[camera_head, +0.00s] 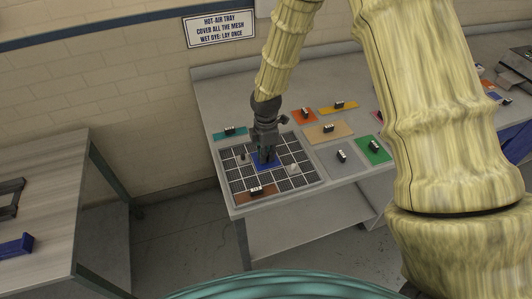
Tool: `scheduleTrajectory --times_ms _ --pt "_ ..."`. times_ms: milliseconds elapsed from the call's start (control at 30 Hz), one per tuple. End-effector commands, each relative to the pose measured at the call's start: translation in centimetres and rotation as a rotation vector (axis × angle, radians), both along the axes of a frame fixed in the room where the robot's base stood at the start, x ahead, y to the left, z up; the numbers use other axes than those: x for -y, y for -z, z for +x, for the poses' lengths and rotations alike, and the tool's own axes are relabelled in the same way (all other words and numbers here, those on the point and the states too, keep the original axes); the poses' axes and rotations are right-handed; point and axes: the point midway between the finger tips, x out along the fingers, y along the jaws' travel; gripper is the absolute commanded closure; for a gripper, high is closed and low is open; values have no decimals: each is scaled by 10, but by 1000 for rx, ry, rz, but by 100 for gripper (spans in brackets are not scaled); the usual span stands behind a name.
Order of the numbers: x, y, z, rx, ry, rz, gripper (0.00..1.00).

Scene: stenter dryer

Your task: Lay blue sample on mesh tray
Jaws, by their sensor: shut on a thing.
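The mesh tray (233,172) is a dark grid with a light frame on the grey table. The blue sample (257,163) is a flat square near the tray's middle, partly hidden behind my gripper. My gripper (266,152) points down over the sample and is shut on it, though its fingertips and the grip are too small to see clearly. The sample looks level, at or just above the mesh. I cannot tell whether it touches.
A brown sample (268,190) lies at the tray's front edge. A small pale object (292,168) and a dark one (241,156) are on the mesh. Teal (219,135), orange (297,117), tan (318,137) and green (381,154) samples lie around. A wooden-topped table (60,190) stands left.

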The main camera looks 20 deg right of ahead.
Motion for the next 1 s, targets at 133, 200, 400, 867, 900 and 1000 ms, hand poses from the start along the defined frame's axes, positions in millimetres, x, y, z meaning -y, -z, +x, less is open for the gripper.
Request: scheduleTrajectory --times_ms 133,200,400,867,900,1000 --pt "0 0 0 0 0 0 100" --pt "0 0 0 0 0 0 100" --pt "0 0 0 0 0 0 63" --pt "0 -10 1 3 1 1 63" --pt "0 -15 1 3 1 1 63" --pt "0 -29 1 3 0 0 63"
